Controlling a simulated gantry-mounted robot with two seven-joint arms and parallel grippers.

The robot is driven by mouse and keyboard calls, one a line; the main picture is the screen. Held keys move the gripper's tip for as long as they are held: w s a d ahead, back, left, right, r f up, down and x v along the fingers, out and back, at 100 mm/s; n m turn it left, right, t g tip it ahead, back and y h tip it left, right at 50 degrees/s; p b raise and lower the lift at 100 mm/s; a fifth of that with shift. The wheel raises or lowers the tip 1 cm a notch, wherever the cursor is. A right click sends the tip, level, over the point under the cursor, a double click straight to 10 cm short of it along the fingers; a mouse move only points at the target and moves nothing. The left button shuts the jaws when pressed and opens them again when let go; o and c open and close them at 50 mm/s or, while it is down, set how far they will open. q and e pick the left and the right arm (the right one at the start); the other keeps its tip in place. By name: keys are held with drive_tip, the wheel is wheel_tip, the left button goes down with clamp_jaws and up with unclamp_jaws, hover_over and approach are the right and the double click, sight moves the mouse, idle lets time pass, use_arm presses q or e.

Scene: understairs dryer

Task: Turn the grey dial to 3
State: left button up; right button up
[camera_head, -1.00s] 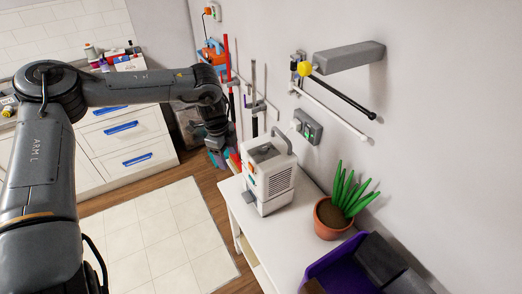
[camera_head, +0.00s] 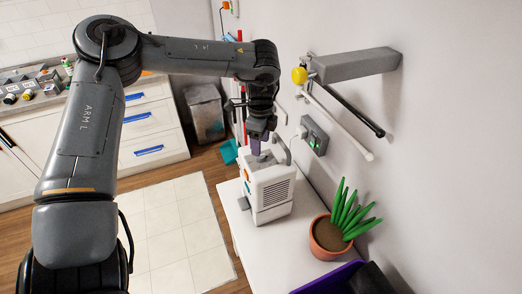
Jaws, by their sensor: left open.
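A white appliance (camera_head: 273,192) with a grey top, a vented side and an orange mark on its front stands on the white table. I cannot make out a grey dial or its numbers; the appliance's top is partly hidden by my left gripper. My left gripper (camera_head: 257,148) is open and points down over the top of the appliance, close to its carry handle. I cannot tell whether it touches anything there. My right gripper is not in view.
A potted green plant (camera_head: 333,236) stands right of the appliance on the white table (camera_head: 268,258). A purple container (camera_head: 328,279) is at the bottom edge. A wall socket (camera_head: 314,136) and a grey wall bracket (camera_head: 355,65) with rods are behind. A grey bin (camera_head: 205,113) stands on the floor.

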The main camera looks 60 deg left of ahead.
sight(262, 156)
use_arm(q)
drive_tip(key=shift+f+p, duration=0.3)
drive_tip(key=shift+f, duration=2.1)
drive_tip(key=c, duration=1)
drive_tip(key=shift+c, duration=0.2)
